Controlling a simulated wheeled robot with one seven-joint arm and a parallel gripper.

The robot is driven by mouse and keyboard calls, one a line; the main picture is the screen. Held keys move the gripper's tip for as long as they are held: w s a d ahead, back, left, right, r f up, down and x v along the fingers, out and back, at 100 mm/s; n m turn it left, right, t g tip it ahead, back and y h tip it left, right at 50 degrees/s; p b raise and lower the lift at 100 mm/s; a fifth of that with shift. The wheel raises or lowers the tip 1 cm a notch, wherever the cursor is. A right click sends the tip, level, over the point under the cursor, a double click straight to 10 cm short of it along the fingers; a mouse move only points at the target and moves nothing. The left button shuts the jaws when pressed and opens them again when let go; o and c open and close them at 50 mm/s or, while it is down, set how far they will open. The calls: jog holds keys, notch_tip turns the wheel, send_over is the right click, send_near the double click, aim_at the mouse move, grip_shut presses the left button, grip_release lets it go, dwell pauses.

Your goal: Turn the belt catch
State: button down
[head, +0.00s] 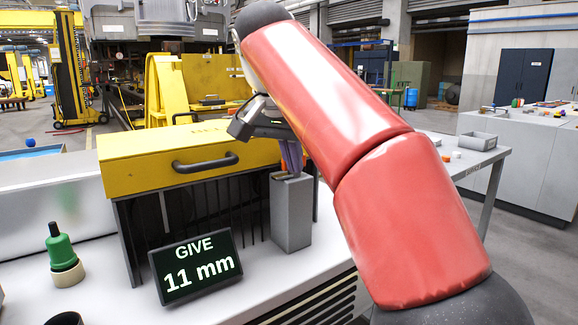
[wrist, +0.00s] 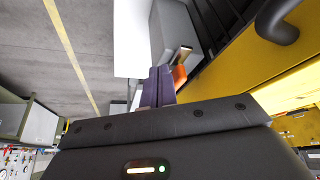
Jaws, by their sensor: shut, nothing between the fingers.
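The belt catch seems to be the small orange and brass-coloured piece (wrist: 181,70) on top of a grey upright post (head: 291,213); the fingers hide much of it. The post stands at the right front of a yellow-covered housing (head: 190,155) with a dark handle (head: 205,163). My gripper (head: 290,158) is shut, its purple fingers pointing down at the post's top. In the wrist view the closed fingers (wrist: 157,85) are beside the orange piece. I cannot tell whether they touch it.
A display (head: 196,268) reading "GIVE 11 mm" stands before the housing. A green bottle-shaped thing (head: 60,248) on a cream base is at the left. A grey tray (head: 477,141) and small parts lie on the table at the right. White bench top is bare around the display.

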jog(key=shift+w+a, duration=0.1)
dwell(0.3)
jog(key=shift+w+a+p, duration=0.2)
jog(key=shift+w+p, duration=0.1)
jog(key=shift+p, duration=0.1)
